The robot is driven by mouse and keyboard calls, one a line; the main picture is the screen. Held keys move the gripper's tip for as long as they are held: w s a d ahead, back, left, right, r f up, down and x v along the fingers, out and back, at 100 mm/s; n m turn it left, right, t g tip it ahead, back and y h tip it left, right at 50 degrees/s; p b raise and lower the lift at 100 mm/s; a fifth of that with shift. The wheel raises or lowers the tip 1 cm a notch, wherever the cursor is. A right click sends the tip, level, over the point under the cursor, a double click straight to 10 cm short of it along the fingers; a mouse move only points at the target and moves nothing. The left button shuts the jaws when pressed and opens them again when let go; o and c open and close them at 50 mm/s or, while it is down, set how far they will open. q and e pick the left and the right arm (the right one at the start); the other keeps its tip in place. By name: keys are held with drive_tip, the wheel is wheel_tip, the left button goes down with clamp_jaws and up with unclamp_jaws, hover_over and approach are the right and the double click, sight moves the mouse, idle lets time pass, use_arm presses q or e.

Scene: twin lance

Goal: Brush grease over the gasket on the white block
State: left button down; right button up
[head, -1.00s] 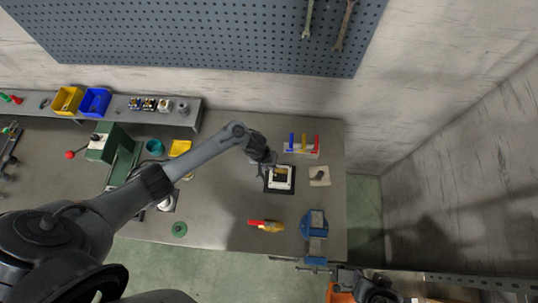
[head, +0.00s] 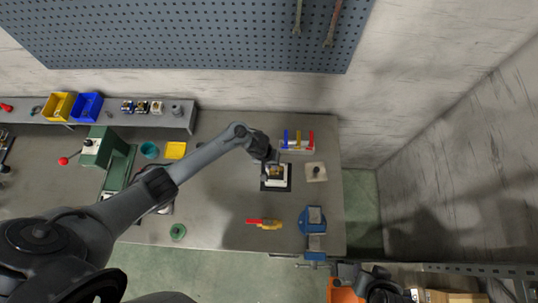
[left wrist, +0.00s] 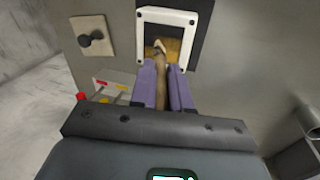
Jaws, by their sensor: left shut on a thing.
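The white block (head: 276,184) sits on a dark square on the bench, right of centre in the head view. In the left wrist view it shows as a white square frame (left wrist: 193,18) around a tan-brown inner area (left wrist: 175,47), perhaps the gasket. My left gripper (left wrist: 165,88), with purple fingers, is shut on the brown handle of a brush (left wrist: 160,72). The brush's pale tip is over the tan area at the frame's near side; I cannot tell whether it touches. In the head view my left gripper (head: 272,161) is above the block. My right gripper is not clearly visible.
A pale square plate with a dark knob (head: 316,172) is right of the block. A rack with blue, yellow and red pieces (head: 297,148) stands behind. A red-and-yellow tool (head: 265,223) lies in front, and a blue vise (head: 313,222) is at the right front.

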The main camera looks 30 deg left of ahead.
use_arm(q)
drive_tip(key=shift+d, duration=0.1)
drive_tip(key=shift+w+d, duration=0.35)
drive_tip(key=shift+d, duration=0.2)
drive_tip(key=shift+d, duration=0.1)
drive_tip(key=shift+w+d, duration=0.25)
drive_tip(key=shift+d, duration=0.15)
drive_tip(key=shift+a, duration=0.1)
drive_tip(key=shift+s+a, duration=0.35)
drive_tip(key=shift+a, duration=0.2)
drive_tip(key=shift+a, duration=0.1)
drive_tip(key=shift+s+a, duration=0.35)
drive_tip(key=shift+a, duration=0.15)
